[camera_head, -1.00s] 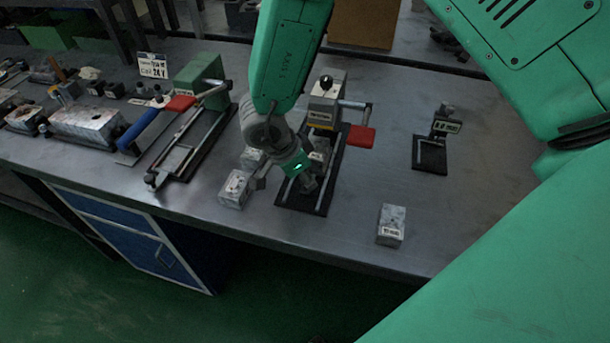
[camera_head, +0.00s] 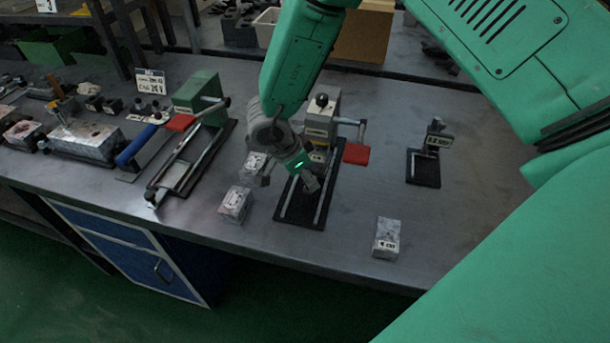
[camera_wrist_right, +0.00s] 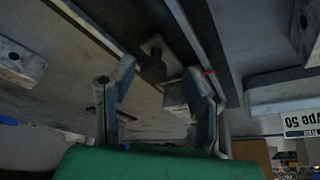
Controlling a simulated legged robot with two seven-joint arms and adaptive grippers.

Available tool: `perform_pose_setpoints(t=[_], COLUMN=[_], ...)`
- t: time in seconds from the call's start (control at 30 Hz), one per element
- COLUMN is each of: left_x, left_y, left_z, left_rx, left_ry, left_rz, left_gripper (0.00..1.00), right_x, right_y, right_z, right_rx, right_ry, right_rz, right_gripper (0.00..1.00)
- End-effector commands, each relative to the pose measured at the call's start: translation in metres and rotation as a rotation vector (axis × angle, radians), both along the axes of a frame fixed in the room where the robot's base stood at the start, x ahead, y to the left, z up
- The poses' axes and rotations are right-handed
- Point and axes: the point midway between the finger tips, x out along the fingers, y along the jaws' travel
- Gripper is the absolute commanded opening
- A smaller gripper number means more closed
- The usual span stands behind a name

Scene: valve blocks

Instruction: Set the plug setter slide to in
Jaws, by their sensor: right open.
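The fixture below my right arm has a black base (camera_head: 300,218) with two pale rails, a grey block with a black knob (camera_head: 321,100) at its back, and a red handle (camera_head: 356,154) on its right side. Its label is too small to read, so I cannot confirm that it is the plug setter. My right gripper (camera_head: 288,181) is open over the rails and hides part of the slide area. In the right wrist view, a dark round knob (camera_wrist_right: 153,68) on a pale plate lies between and beyond the open fingertips (camera_wrist_right: 160,82). Contact is not visible. My left gripper is not in view.
Loose grey blocks stand left (camera_head: 235,204) and right (camera_head: 386,238) of the fixture. A green-boxed fixture (camera_head: 196,90) with red and blue handles is further left. A small black stand (camera_head: 423,168) is at right. Bench space between is clear.

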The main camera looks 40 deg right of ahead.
Motion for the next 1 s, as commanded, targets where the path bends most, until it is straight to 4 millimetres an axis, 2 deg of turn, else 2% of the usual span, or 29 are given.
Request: perform_pose_setpoints(t=[0.17,0.6,0.8,1.0], left_x=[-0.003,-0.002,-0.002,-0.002], left_y=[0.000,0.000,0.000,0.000], left_z=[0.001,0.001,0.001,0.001], left_rx=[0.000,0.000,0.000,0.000], left_ry=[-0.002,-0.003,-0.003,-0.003], left_rz=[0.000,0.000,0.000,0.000], left_gripper=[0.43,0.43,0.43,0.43], right_x=[0.001,0.005,0.006,0.006], right_y=[0.005,0.040,0.047,0.048], right_z=[0.012,0.091,0.107,0.110], right_rx=[0.002,0.001,-0.001,-0.002], right_ry=[-0.001,-0.001,0.000,0.001], right_rz=[-0.001,0.000,0.001,0.001], right_gripper=[0.42,0.42,0.42,0.42])
